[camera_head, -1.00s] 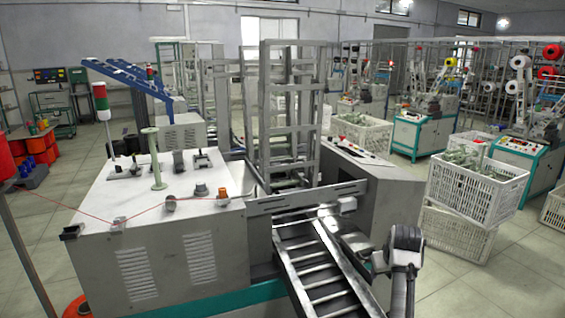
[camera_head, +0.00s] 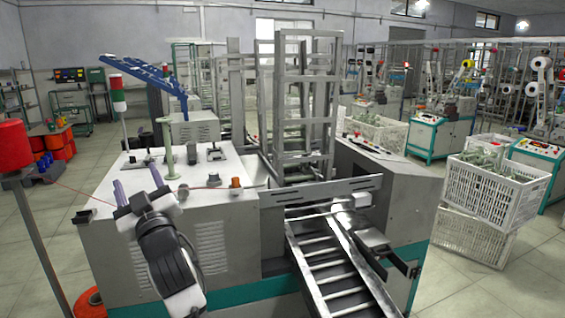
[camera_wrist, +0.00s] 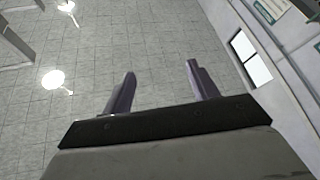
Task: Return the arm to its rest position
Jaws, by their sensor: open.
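My gripper (camera_head: 137,183) stands up at the left of the head view, in front of the white winding machine (camera_head: 105,225). Its two purple-grey fingers are spread apart with nothing between them. In the wrist view my gripper (camera_wrist: 160,78) also shows open and empty, with a grey ceiling and lit lamps behind the fingers. My arm below the gripper hides part of the machine's front panel.
A slatted metal chute (camera_head: 335,275) slopes down at the centre front, below a tall metal rack (camera_head: 307,100). A red thread cone (camera_head: 14,145) stands on a post at left. White crates (camera_head: 490,205) stack at right. Floor is open at the right front.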

